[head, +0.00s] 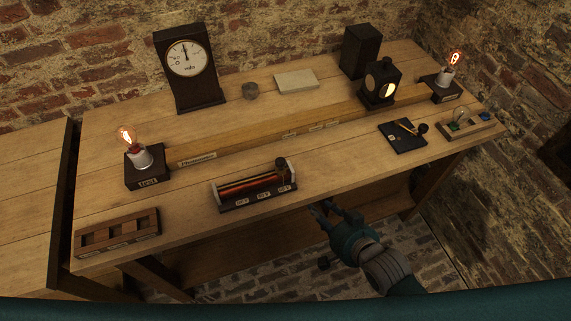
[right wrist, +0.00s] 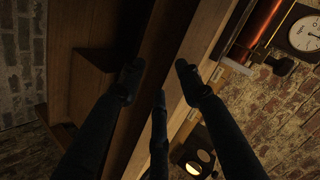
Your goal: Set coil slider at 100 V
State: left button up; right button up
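The coil (head: 250,186) is a dark-based unit with red-orange windings near the table's front edge. Its dark slider knob (head: 282,164) stands at the right end, behind the rightmost of three small white labels whose text is too small to read surely. In the right wrist view the coil (right wrist: 264,28) shows at the upper right. My right gripper (head: 328,208) is open and empty, off the table's front edge, to the right of and nearer than the coil. Its spread fingers (right wrist: 158,78) also show in the right wrist view, with nothing between them. My left gripper is not in view.
A round-dial meter (head: 187,58) stands at the back. Lit lamps (head: 138,155) (head: 448,78) stand at both ends of a long wooden rail (head: 250,135). A black switch board (head: 403,137) lies right of the coil. A wooden rack (head: 118,233) is at front left.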

jog(key=r, duration=0.1)
jog(key=a+r, duration=0.1)
jog(key=r, duration=0.1)
jog(key=shift+r+y, duration=0.1)
jog(key=shift+y, duration=0.2)
jog(key=r+m+y, duration=0.1)
jog(key=w+a+r+t+y, duration=0.1)
jog(key=a+r+m+t, duration=0.1)
jog(key=shift+w+a+r+m+y, duration=0.25)
jog(key=shift+w+r+m+y, duration=0.05)
jog(key=shift+w+y, duration=0.1)
jog(key=m+t+y, duration=0.2)
jog(key=m+y, duration=0.2)
send_near(280, 161)
jog(key=shift+n, duration=0.3)
jog(key=x, duration=0.3)
jog(key=p+x, duration=0.1)
jog(key=x, duration=0.2)
jog(key=f+p+x, duration=0.1)
jog(key=x, duration=0.3)
jog(key=shift+c, duration=0.3)
grip_shut()
